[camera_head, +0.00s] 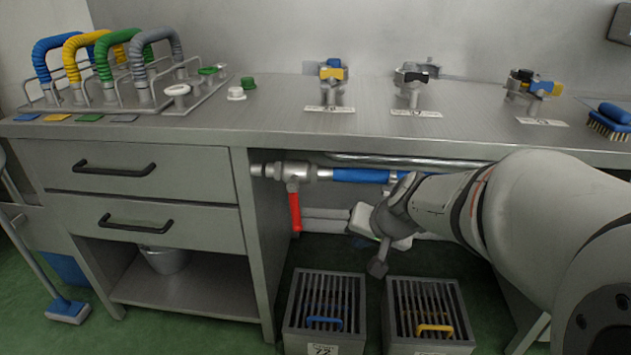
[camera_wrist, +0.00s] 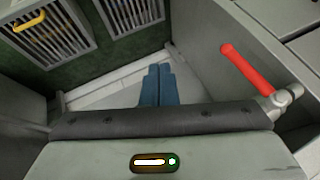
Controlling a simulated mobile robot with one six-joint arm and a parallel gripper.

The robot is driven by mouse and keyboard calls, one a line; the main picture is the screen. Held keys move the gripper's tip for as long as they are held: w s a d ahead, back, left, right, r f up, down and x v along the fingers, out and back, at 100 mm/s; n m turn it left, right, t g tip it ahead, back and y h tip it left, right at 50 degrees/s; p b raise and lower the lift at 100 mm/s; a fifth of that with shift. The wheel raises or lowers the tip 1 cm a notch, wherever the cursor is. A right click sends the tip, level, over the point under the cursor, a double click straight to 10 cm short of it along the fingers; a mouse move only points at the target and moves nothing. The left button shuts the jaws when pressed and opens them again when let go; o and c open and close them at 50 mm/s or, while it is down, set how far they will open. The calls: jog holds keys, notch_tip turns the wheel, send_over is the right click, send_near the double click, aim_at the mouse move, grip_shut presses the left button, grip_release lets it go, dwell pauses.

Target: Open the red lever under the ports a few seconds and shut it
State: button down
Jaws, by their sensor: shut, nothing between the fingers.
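The red lever (camera_head: 295,212) hangs straight down from a metal valve (camera_head: 292,172) on the pipe under the bench, right of the drawer unit. In the wrist view the red lever (camera_wrist: 246,68) is at the upper right, with its valve end (camera_wrist: 280,98) at the right edge. My gripper (camera_wrist: 158,68) has its two blue fingers pressed together and empty. They are to the left of the lever in that view and apart from it. In the head view my gripper is right of the lever, under the bench, its fingers partly hidden by my wrist.
A blue pipe section (camera_head: 360,175) runs right from the valve. Two grated boxes, with a blue handle (camera_head: 325,320) and a yellow handle (camera_head: 434,329), stand on the floor below. Several looped hoses (camera_head: 115,55) and labelled taps (camera_head: 332,72) are on the bench top (camera_head: 270,115).

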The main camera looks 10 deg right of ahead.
aim_at(299, 221)
jog(key=w+a+r+m+g+p, duration=0.3)
jog(key=w+a+r+p, duration=0.1)
jog(key=r+p, duration=0.75)
jog(key=shift+m+g, duration=0.3)
jog(key=shift+w+a+f+b, duration=0.4)
jog(key=shift+w+a+f, duration=0.55)
jog(key=shift+f, duration=0.85)
jog(key=shift+w+a+f+b, duration=0.4)
jog(key=shift+w+a+f, duration=0.55)
jog(key=shift+f, duration=0.9)
jog(key=shift+w+a+f+b, duration=0.4)
jog(key=shift+w+a+f, duration=0.5)
jog(key=shift+f, duration=0.9)
jog(key=shift+s+a, duration=0.15)
jog(key=shift+a, duration=0.1)
jog(key=shift+w+a, duration=0.25)
jog(key=shift+a, duration=0.2)
